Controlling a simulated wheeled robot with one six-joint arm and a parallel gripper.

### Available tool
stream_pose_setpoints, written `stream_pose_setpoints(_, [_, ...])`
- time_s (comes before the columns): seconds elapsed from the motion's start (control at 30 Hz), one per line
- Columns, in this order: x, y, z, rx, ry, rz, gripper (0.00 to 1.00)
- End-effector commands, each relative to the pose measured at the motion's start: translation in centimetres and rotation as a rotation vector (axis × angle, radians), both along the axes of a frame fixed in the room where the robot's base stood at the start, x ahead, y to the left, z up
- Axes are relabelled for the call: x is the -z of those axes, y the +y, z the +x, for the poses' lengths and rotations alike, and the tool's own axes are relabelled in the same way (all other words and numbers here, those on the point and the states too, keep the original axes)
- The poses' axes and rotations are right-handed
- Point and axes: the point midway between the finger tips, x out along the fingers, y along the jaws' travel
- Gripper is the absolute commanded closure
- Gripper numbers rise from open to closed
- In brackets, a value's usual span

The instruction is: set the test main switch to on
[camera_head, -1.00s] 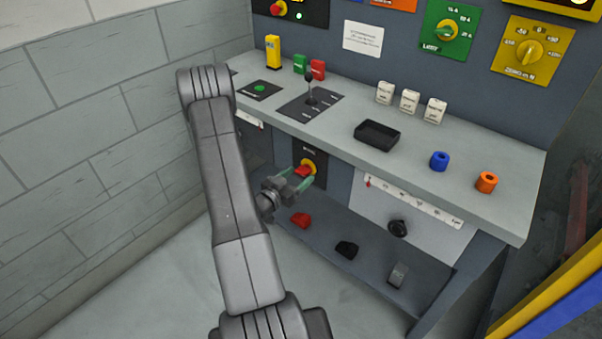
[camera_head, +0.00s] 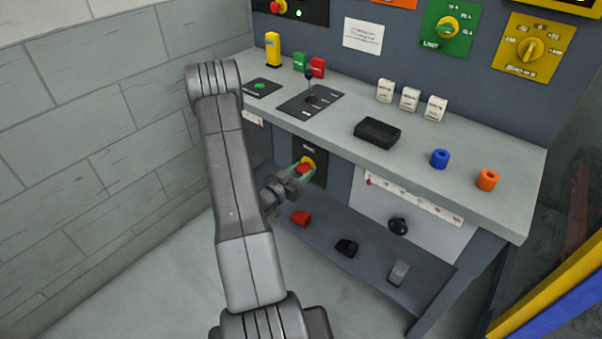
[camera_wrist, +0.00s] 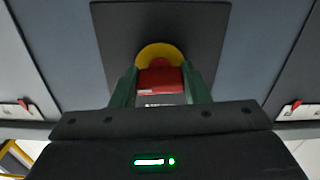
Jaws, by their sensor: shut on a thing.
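The test main switch is a red handle (camera_head: 305,169) on a yellow round base, set on a black plate (camera_head: 314,153) in the front panel under the bench top. In the wrist view the red handle (camera_wrist: 160,80) sits in front of the yellow disc (camera_wrist: 160,52), with the black plate (camera_wrist: 222,30) behind. My gripper (camera_head: 297,174) is at the switch, its two green fingers on either side of the red handle. The wrist view also shows my gripper (camera_wrist: 160,90) shut on the handle. Writing below the handle is too small to read.
The bench top (camera_head: 400,165) overhangs the switch. A lower shelf (camera_head: 320,237) holds a red block (camera_head: 300,218), a black block (camera_head: 346,247) and a grey block (camera_head: 398,273). A black knob (camera_head: 398,226) projects from the white scale panel to the right.

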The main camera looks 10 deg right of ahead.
Motion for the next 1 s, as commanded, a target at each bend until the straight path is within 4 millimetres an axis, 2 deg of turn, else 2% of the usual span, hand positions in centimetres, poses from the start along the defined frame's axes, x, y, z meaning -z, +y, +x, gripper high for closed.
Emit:
stream_pose_setpoints(0.2, [0.23,0.01,0.07,0.0,-0.067,0.049,0.81])
stream_pose_setpoints(0.5, [-0.04,0.01,0.03,0.0,-0.074,0.055,0.81])
stream_pose_setpoints(0.53, [-0.04,0.01,0.05,0.0,-0.074,0.055,0.52])
stream_pose_setpoints(0.6, [-0.04,0.02,0.04,0.0,-0.074,0.055,0.39])
stream_pose_setpoints(0.63, [-0.04,0.02,0.04,0.0,-0.074,0.055,0.36])
stream_pose_setpoints(1.0, [0.04,0.53,-0.33,-0.001,-0.072,0.056,0.36])
